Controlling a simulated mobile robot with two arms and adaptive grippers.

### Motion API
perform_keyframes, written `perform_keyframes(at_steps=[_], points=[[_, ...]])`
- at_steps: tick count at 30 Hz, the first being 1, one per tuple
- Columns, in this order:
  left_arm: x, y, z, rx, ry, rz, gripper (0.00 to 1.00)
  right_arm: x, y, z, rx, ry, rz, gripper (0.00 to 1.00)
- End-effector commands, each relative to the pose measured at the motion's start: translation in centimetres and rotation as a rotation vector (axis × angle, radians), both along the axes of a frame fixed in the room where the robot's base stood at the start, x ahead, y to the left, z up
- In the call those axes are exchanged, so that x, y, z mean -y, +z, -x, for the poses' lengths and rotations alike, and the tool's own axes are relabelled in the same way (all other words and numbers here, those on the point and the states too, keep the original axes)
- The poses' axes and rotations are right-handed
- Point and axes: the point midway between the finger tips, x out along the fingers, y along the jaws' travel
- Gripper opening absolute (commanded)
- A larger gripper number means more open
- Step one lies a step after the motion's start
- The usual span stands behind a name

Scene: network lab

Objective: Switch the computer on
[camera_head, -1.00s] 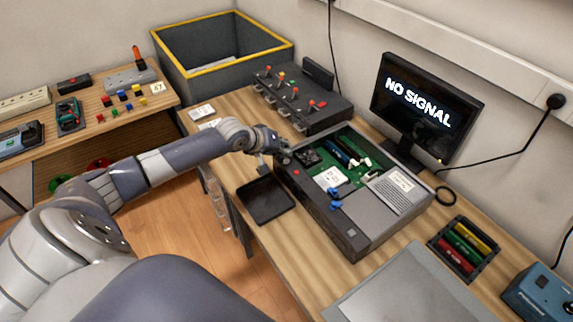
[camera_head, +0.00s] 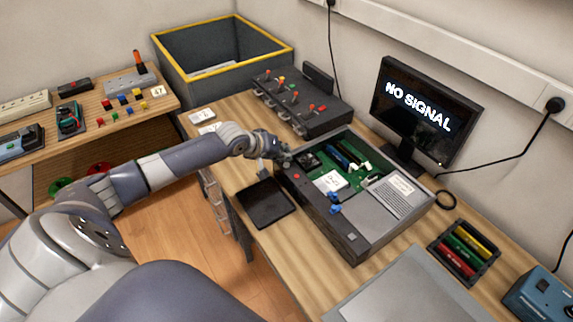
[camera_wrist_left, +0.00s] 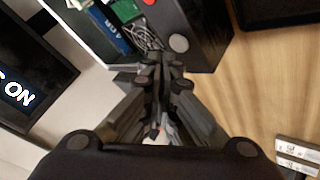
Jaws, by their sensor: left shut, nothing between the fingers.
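The computer is an open dark case (camera_head: 345,240) on the bench, with a green board inside. A red button (camera_head: 296,176) is on its front panel. In the left wrist view, the case front (camera_wrist_left: 208,35) shows a grey round button (camera_wrist_left: 179,43) and part of the red button (camera_wrist_left: 150,2). My left gripper (camera_head: 284,160) is at the case's far front corner; it is shut and empty. In the left wrist view its fingertips (camera_wrist_left: 160,76) are close to the grey button; I cannot tell whether they touch the case. The monitor (camera_head: 425,108) reads "NO SIGNAL". My right gripper is not in view.
A black tray (camera_head: 265,202) lies before the case. A dark unit with knobs (camera_head: 300,103) stands behind the gripper, beside a yellow-rimmed bin (camera_head: 222,50). A rack of coloured modules (camera_head: 464,250) and a blue device (camera_head: 540,293) are at the right.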

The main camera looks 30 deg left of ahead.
Motion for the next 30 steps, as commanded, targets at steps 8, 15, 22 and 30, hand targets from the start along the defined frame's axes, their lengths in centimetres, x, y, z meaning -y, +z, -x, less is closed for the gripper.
perform_keyframes(at_steps=[8, 15, 22, 30], points=[[0.00, 0.00, 0.00, 0.000, 0.000, 0.000, 0.00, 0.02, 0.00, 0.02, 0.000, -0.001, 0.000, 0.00], [0.03, -0.41, 0.02, -0.001, 0.001, 0.002, 0.00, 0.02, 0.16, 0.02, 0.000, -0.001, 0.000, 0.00], [0.01, -0.87, 0.02, -0.001, 0.000, 0.001, 0.00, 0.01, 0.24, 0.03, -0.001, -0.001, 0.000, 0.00], [0.00, -0.86, 0.02, 0.000, 0.000, 0.000, 0.00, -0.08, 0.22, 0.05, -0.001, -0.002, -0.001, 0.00]])
